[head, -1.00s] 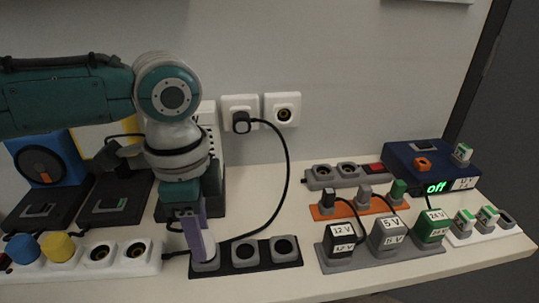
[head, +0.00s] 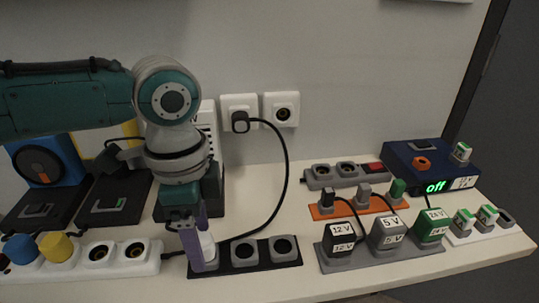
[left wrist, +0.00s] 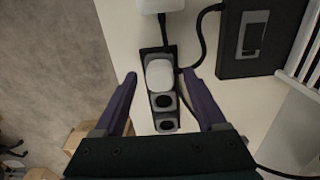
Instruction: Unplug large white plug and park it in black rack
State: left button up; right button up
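The large white plug (head: 208,245) sits in the leftmost slot of the black rack (head: 264,266). It also shows in the left wrist view (left wrist: 159,74), seated in the end slot of the rack. The other two slots of the rack are empty. My left gripper (head: 199,254) has purple fingers and reaches down over that slot. In the left wrist view the fingers stand apart on either side of the white plug, with gaps between, so the gripper is open. My right gripper is not in view.
A white power strip (head: 130,268) with blue and yellow plugs and two empty sockets lies left of the rack. A black cable (head: 286,165) hangs from the wall plug (head: 240,122). A grey strip with labelled adapters (head: 388,232) stands to the right.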

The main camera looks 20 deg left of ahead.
pick_arm(q)
notch_tip(320, 180, up, 10)
jog(key=p, duration=0.2)
dwell(0.4)
dwell(0.7)
